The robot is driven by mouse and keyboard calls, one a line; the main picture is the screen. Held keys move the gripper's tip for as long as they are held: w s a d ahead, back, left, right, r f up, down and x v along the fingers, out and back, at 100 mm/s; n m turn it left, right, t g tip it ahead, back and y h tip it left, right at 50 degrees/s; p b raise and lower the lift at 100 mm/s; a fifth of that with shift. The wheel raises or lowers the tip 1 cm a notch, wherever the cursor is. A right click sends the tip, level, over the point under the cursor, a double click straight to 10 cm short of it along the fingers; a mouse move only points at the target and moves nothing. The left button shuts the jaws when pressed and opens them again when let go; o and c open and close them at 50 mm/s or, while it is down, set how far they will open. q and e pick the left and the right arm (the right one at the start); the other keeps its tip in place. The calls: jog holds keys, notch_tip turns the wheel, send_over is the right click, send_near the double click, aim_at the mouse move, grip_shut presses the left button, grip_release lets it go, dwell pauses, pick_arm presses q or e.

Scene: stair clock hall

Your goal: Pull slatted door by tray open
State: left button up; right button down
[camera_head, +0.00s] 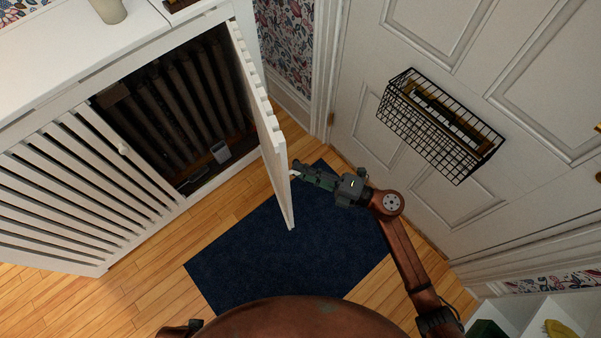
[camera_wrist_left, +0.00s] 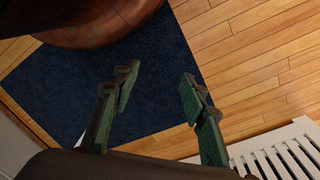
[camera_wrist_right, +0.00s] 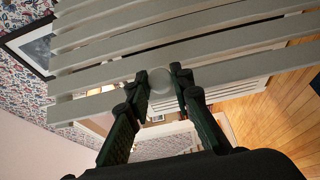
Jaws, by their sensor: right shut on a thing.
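The slatted white door (camera_head: 266,125) of the low cabinet stands swung well out from its opening, seen nearly edge-on in the head view. A white-rimmed tray (camera_head: 186,13) shows partly on the cabinet top above it. My right gripper (camera_head: 298,172) is at the door's outer face. In the right wrist view its fingers (camera_wrist_right: 161,82) are shut on the round pale knob (camera_wrist_right: 160,83), with the door's slats (camera_wrist_right: 120,50) behind. My left gripper (camera_wrist_left: 156,96) is open and empty above the rug in the left wrist view.
The cabinet's dark inside (camera_head: 170,105) shows pipe-like bars. Another slatted door (camera_head: 75,185) beside it is closed. A navy rug (camera_head: 290,260) lies under the open door. A wire basket (camera_head: 440,125) hangs on the panelled white door at right.

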pick_arm(q)
jog(key=w+d+f+t+b, duration=0.1)
jog(key=w+d+f, duration=0.2)
jog(key=f, duration=0.1)
jog(key=shift+w+t+h, duration=0.35)
jog(key=shift+t+h, duration=0.05)
pick_arm(e)
jog(key=w+d, duration=0.1)
jog(key=d+g, duration=0.1)
jog(key=d, duration=0.1)
jog(key=w+d+n+g, duration=0.1)
jog(key=d, duration=0.1)
jog(key=shift+w+f+y, duration=0.1)
jog(key=shift+w+y, duration=0.2)
jog(key=shift+y, duration=0.1)
jog(key=c, duration=2.2)
grip_release()
pick_arm(q)
jog(key=shift+w+d, duration=0.1)
pick_arm(e)
jog(key=o, duration=0.5)
jog(key=v, duration=1.2)
jog(key=shift+d, duration=0.15)
